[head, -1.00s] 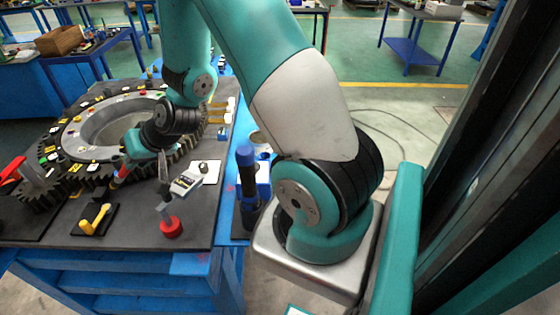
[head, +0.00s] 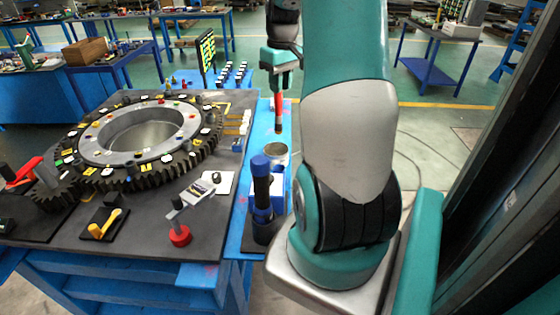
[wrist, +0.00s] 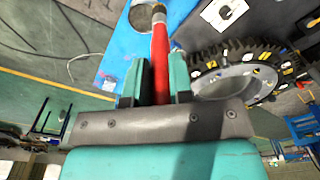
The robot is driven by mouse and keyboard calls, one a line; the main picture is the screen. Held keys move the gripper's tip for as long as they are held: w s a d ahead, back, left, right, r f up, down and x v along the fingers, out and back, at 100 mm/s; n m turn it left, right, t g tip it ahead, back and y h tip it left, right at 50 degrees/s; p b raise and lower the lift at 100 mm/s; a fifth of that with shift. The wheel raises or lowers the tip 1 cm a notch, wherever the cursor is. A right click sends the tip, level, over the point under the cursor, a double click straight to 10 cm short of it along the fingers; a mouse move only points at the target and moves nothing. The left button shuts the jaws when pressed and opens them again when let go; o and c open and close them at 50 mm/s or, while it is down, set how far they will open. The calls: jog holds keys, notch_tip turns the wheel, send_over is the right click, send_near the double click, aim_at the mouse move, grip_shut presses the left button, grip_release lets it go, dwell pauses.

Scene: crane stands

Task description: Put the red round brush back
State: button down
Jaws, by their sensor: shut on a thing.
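My gripper (head: 279,88) is shut on the red round brush (head: 279,108), which hangs upright below it. The brush is over the blue bench strip, above and a little behind a round metal cup (head: 276,153). The tip shows beside the cup (wrist: 140,14), which is cut by the top edge. The brush appears apart from the cup.
A dark cylinder with a blue top (head: 261,190) stands in front of the cup. A large toothed gear ring (head: 140,140) with small coloured parts fills the table to the left. Open floor lies behind the blue strip.

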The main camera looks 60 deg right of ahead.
aim_at(281, 118)
notch_tip(281, 118, down, 18)
jog(key=p, duration=0.3)
jog(key=shift+p, duration=0.35)
jog(key=c, duration=1)
grip_release()
jog(key=shift+f, duration=0.1)
